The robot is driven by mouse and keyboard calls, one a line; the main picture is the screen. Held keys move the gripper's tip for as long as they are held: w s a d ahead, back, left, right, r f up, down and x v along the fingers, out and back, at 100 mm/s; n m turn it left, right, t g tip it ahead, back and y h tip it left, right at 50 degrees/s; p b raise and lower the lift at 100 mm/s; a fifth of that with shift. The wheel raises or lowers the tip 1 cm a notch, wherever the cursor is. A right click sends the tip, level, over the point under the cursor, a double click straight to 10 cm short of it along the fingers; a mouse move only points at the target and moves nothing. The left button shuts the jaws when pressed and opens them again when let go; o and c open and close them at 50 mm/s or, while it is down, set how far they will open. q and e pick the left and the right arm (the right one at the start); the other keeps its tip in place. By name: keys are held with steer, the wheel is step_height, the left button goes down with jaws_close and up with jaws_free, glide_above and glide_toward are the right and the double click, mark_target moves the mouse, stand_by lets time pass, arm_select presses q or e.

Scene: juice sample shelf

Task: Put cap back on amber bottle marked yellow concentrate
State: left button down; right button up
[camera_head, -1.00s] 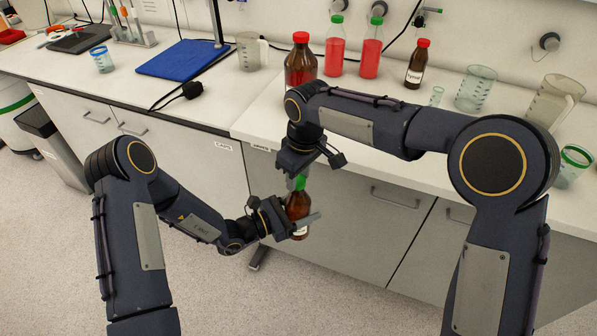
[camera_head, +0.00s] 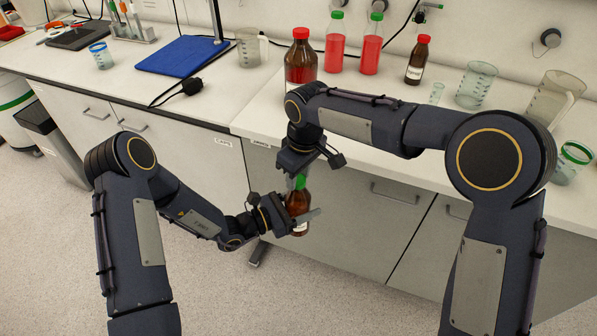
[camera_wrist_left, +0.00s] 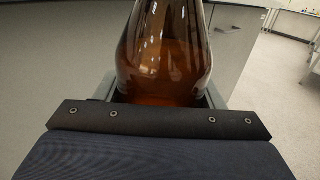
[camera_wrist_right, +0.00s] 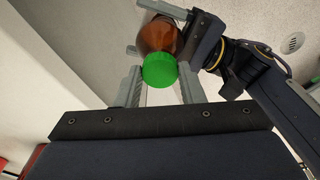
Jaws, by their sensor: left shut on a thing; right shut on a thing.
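My left gripper (camera_head: 300,214) is shut around the body of an amber bottle (camera_head: 297,200) and holds it in the air in front of the counter. The bottle's brown glass fills the upper middle of the left wrist view (camera_wrist_left: 165,55). A green cap (camera_head: 300,183) is at the top of the bottle. My right gripper (camera_head: 298,176) comes from above and is shut on the cap. In the right wrist view the cap (camera_wrist_right: 160,70) lies between the fingers, in line with the bottle (camera_wrist_right: 157,36). I cannot tell whether it is seated on the neck. The label is mostly hidden.
The counter behind holds a large amber bottle with red cap (camera_head: 300,62), red-liquid bottles with green caps (camera_head: 334,48), a small amber bottle (camera_head: 416,62), and beakers (camera_head: 476,86). A blue mat (camera_head: 182,56) lies left. Open floor lies below the grippers.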

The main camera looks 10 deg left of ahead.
steer(key=m, duration=0.5)
steer(key=shift+s+a+m+h, duration=0.1)
steer(key=shift+a+m+h, duration=0.1)
steer(key=shift+m+h, duration=0.15)
steer(key=m, duration=0.5)
steer(key=shift+m+t+h, duration=0.25)
steer(key=shift+t, duration=0.05)
steer(key=m, duration=0.5)
steer(key=shift+a+h, duration=0.15)
steer(key=shift+h, duration=0.15)
steer(key=m, duration=0.6)
steer(key=shift+h, duration=0.3)
steer(key=m, duration=0.2)
steer(key=shift+w+m+g, duration=0.2)
steer(key=shift+m+g, duration=0.2)
steer(key=m, duration=0.5)
steer(key=shift+w+m+g, duration=0.1)
steer(key=shift+m+g, duration=0.3)
steer(key=m, duration=0.5)
steer(key=shift+w+m+g, duration=0.1)
steer(key=shift+m+g, duration=0.2)
steer(key=shift+m, duration=0.1)
steer(key=m, duration=0.4)
steer(key=shift+f, duration=0.15)
steer(key=shift+m, duration=0.8)
